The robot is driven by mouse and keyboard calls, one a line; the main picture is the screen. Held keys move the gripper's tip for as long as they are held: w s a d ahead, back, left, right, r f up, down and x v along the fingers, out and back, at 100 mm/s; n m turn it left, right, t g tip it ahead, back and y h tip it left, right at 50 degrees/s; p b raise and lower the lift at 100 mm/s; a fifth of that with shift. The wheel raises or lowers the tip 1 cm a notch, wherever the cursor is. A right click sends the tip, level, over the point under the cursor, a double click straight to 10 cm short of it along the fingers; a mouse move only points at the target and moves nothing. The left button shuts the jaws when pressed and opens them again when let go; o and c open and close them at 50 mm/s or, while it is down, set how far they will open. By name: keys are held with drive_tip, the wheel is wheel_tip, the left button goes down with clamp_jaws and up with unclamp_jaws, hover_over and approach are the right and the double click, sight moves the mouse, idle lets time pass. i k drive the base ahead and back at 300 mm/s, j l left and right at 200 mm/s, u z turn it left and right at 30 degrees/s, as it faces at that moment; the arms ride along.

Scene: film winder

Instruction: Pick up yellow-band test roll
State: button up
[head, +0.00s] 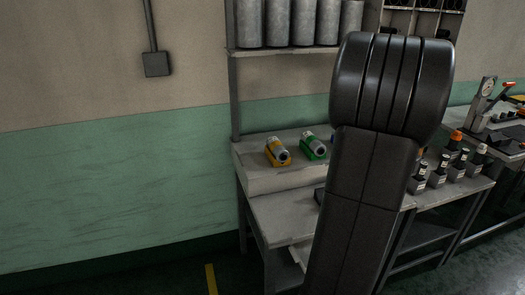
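A small pale roll (277,145) lies in a yellow cradle (280,161) on the raised shelf of the workbench. It sits at the left end of the row. I cannot make out a band on it clearly, but it is the one with yellow. A similar roll (313,140) lies to its right in a green cradle (318,155). My dark arm stands large in front of the bench, right of both rolls. My gripper is not visible in this view.
A bit of blue shows beside my arm, mostly hidden. Several grey cylinders (277,22) stand on the upper shelf (285,51).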

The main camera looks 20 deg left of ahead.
sight(277, 149)
drive_tip(key=k+j+z, duration=0.1)
drive_tip(key=j+z, duration=0.35)
drive_tip(key=j, duration=1.9)
drive_tip(key=i+j+z, duration=0.3)
drive_tip(key=i+j, duration=0.75)
drive_tip(key=j, duration=0.1)
